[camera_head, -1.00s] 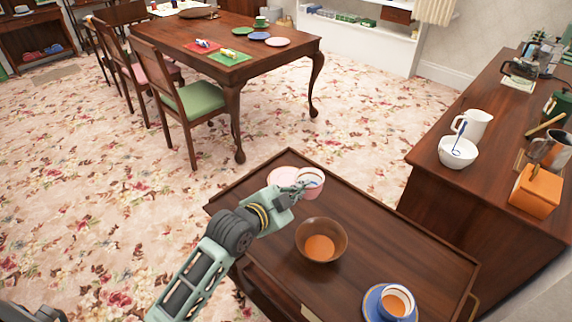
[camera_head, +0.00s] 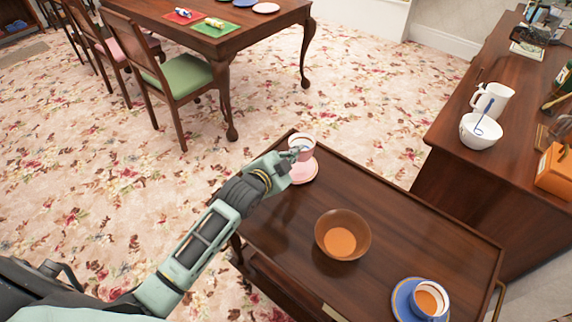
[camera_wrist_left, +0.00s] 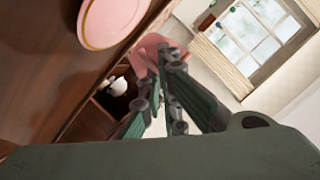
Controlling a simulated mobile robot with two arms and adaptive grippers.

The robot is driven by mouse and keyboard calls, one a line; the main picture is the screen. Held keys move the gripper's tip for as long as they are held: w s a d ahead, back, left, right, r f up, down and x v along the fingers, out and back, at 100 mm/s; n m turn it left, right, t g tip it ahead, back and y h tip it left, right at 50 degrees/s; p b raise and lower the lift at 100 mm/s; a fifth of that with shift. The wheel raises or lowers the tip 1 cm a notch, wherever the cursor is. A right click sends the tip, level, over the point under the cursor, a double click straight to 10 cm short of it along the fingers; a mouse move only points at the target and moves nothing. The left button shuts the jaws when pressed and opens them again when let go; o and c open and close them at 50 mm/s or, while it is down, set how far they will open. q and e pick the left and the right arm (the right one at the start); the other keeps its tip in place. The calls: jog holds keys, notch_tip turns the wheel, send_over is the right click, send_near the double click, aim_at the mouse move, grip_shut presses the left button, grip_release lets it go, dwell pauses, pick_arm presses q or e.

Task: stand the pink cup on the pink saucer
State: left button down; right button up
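The pink cup (camera_head: 302,152) is held by my left gripper (camera_head: 293,154) near the far left corner of the dark wooden trolley. It looks upright and appears raised, overlapping the far part of the pink saucer (camera_head: 304,174) in the head view. The saucer lies flat on the trolley top. In the left wrist view the fingers (camera_wrist_left: 168,75) close on the pink cup (camera_wrist_left: 151,48), partly hiding it. There the pink saucer (camera_wrist_left: 108,20) shows apart from the cup. My right gripper is not in view.
The trolley (camera_head: 400,220) also holds a brown bowl (camera_head: 343,234) and a blue saucer (camera_head: 403,300) with a cup (camera_head: 430,298). A sideboard (camera_head: 500,120) with a white jug (camera_head: 491,100) and white bowl (camera_head: 480,131) stands at right. A dining table (camera_head: 215,42) is behind.

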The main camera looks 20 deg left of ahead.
pick_arm(q)
jog(key=f, duration=0.1)
jog(key=a+f, duration=0.1)
jog(key=f, duration=0.2)
jog(key=shift+a, duration=0.25)
jog(key=shift+f, duration=0.45)
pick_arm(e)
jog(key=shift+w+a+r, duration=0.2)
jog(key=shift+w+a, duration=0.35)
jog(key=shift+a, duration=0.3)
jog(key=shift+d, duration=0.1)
pick_arm(q)
jog(key=shift+f, duration=0.1)
jog(key=c, duration=2)
grip_release()
jog(key=shift+s, duration=0.1)
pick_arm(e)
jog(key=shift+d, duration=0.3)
